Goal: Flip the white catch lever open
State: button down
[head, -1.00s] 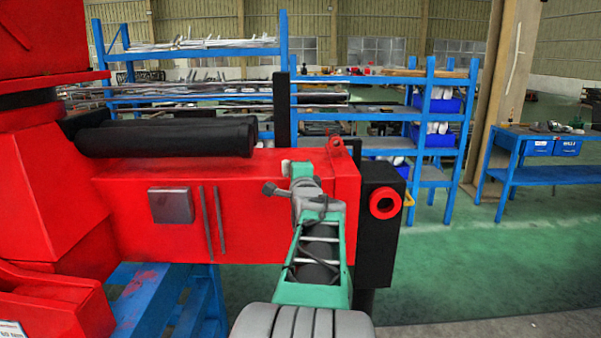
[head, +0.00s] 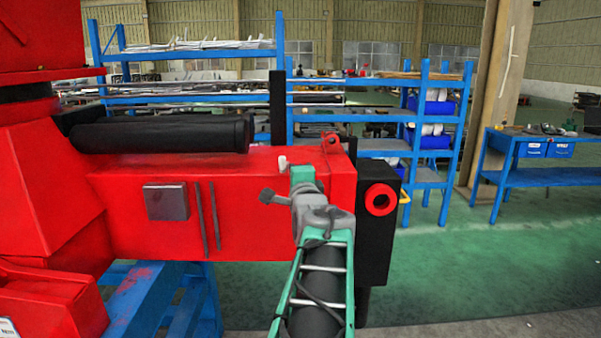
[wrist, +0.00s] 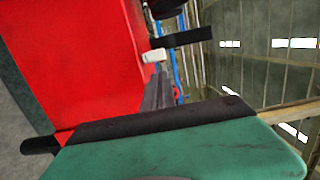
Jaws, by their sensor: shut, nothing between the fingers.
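The white catch lever (head: 283,162) shows as a small pale stub at the upper edge of the red beam (head: 240,220). It also shows in the wrist view (wrist: 153,56), close to the red face, as a short white block. My gripper is at the end of my green and grey arm, in front of the beam and just right of the lever in the head view. In the wrist view my gripper (wrist: 160,78) is shut and empty, its grey fingers pointing toward the lever. A small gap seems to separate them; contact cannot be told. The lever's pivot is hidden.
A black cylinder (head: 160,135) lies along the beam top. A red lug (head: 331,142) rises at the beam's right end, beside a black block with a red ring (head: 381,200). Blue shelving (head: 425,150) stands behind. Green floor at right is open.

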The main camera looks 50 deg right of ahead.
jog(key=shift+s+a+f, duration=0.1)
jog(key=shift+s+a, duration=0.15)
jog(key=shift+a, duration=0.45)
jog(key=shift+s+a, duration=0.2)
jog(key=shift+a, duration=0.5)
